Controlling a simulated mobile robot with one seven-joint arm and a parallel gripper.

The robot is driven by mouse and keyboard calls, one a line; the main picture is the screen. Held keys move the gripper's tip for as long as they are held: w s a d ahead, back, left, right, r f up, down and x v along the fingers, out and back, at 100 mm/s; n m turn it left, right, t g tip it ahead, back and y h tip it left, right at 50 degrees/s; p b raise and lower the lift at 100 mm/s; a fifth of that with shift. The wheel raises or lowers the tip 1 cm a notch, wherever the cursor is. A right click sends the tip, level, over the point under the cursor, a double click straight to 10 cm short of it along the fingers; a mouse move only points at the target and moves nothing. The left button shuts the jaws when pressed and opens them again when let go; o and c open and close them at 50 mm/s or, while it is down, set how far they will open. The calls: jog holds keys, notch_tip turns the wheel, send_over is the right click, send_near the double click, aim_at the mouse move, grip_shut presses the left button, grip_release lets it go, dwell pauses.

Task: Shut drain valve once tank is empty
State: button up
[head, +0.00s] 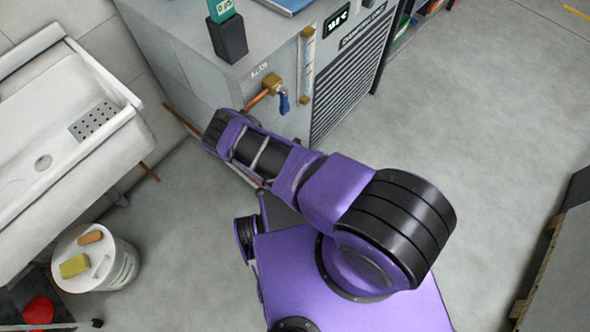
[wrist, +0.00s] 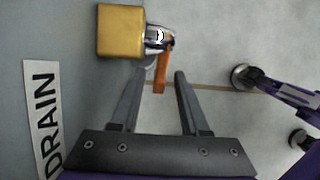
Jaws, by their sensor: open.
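In the wrist view a brass valve body (wrist: 120,31) sits on the grey panel beside a DRAIN label (wrist: 43,118). Its orange lever (wrist: 161,72) points towards my gripper (wrist: 157,79). My gripper is open, with one finger on each side of the lever's end; I cannot tell whether either finger touches it.

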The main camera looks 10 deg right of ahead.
jog(key=shift+w+d+f, duration=0.15)
jog(key=shift+d+f, duration=0.05)
jog(key=shift+f, duration=0.5)
grip_shut()
dwell(1.0)
